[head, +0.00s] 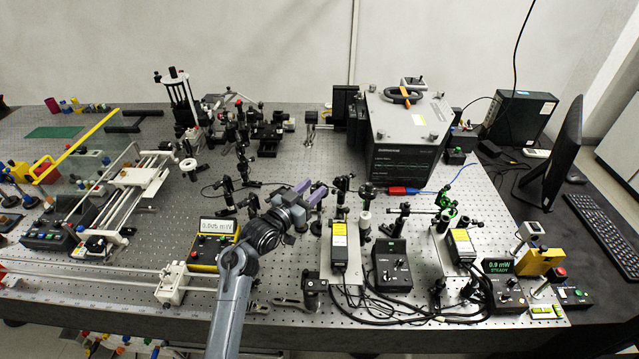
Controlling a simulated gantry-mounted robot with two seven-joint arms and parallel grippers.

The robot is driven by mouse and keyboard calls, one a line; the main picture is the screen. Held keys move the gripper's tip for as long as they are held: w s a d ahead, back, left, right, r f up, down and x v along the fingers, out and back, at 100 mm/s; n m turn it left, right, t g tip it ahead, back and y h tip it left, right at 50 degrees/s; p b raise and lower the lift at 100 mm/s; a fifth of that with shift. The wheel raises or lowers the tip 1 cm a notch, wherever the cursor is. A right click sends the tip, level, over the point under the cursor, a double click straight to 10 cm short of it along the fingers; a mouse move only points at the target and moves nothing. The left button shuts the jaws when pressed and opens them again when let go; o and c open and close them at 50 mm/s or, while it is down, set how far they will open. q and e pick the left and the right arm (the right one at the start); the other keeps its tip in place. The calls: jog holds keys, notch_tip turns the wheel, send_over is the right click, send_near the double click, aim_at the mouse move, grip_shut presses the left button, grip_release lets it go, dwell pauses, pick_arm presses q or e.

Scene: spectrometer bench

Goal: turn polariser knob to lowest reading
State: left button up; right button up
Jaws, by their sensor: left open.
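My left gripper (311,191) is open above the middle of the perforated bench (270,172), with purple-grey fingers pointing away from me and to the right. Just right of its fingertips stands a dark post-mounted optic (343,184); I cannot tell whether they touch. Which mount carries the polariser knob is too small to make out. A yellow-edged meter (217,228), left of my arm, shows a mW reading that looks like 0.905, its digits unclear. A second display (498,266) at the right shows 0.9 mW and STEADY. My right gripper does not show.
A large dark instrument box (405,135) stands behind to the right. Several mounted optics (240,165) stand left of the gripper. Control boxes (390,265) and cables crowd the front right. A monitor (555,155) stands at the right edge.

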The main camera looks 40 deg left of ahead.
aim_at(319, 183)
pick_arm(q)
jog(key=shift+w, duration=2)
jog(key=shift+a, duration=0.1)
grip_shut()
